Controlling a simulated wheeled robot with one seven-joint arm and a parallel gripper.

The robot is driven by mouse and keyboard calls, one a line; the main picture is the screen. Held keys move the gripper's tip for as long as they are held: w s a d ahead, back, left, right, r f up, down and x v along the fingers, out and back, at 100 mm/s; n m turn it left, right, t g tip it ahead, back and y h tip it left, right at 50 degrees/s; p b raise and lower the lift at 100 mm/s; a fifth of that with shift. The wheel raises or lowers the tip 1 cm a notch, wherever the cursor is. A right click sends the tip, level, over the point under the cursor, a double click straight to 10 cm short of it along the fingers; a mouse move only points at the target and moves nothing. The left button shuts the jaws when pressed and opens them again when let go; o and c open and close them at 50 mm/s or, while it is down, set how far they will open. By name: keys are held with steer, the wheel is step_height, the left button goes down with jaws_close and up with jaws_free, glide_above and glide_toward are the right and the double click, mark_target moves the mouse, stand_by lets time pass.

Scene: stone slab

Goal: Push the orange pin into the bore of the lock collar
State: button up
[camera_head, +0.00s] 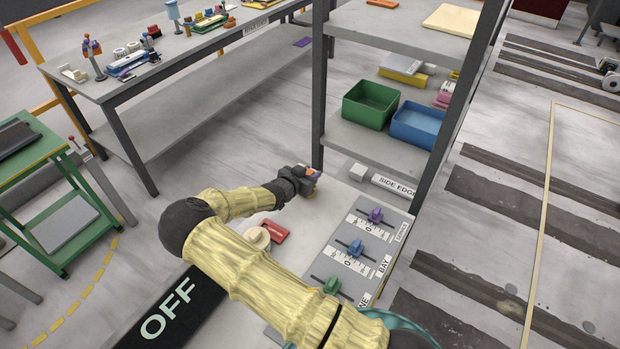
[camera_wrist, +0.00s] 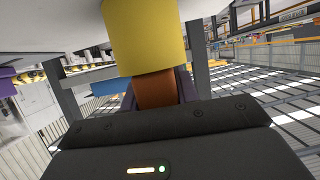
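My gripper (camera_head: 310,176) is at the far left end of the grey slab. In the wrist view its dark purple fingers stand on both sides of the orange pin (camera_wrist: 155,92) and appear closed on it. A small orange patch of the pin (camera_head: 311,171) shows in the head view. A yellow cylinder (camera_wrist: 145,35), which seems to be the lock collar, is directly beyond the pin in the wrist view. The pin's far end is hidden behind the cylinder's edge. I cannot tell whether it touches or enters the bore, which is not visible.
Purple (camera_head: 375,215), blue (camera_head: 356,247) and green (camera_head: 332,285) sliders stand on scaled plates at the slab's right. A red block (camera_head: 275,232) and a cream round part (camera_head: 257,237) lie near my forearm. A shelf post (camera_head: 320,85) rises just behind my gripper.

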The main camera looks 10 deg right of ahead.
steer(key=shift+c, duration=1.4)
steer(key=shift+r, duration=0.1)
step_height(320, 180, up, 7)
steer(key=p, duration=0.4)
steer(key=shift+f, duration=0.2)
steer(key=shift+s+r+p, duration=0.1)
steer(key=shift+r+p, duration=0.2)
steer(key=shift+r, duration=0.05)
steer(key=s+a, duration=0.3)
steer(key=s, duration=0.5)
steer(key=s+a, duration=0.2)
steer(key=s, duration=0.7)
steer(key=shift+a+f, duration=0.25)
steer(key=shift+a, duration=0.15)
steer(key=shift+w, duration=0.1)
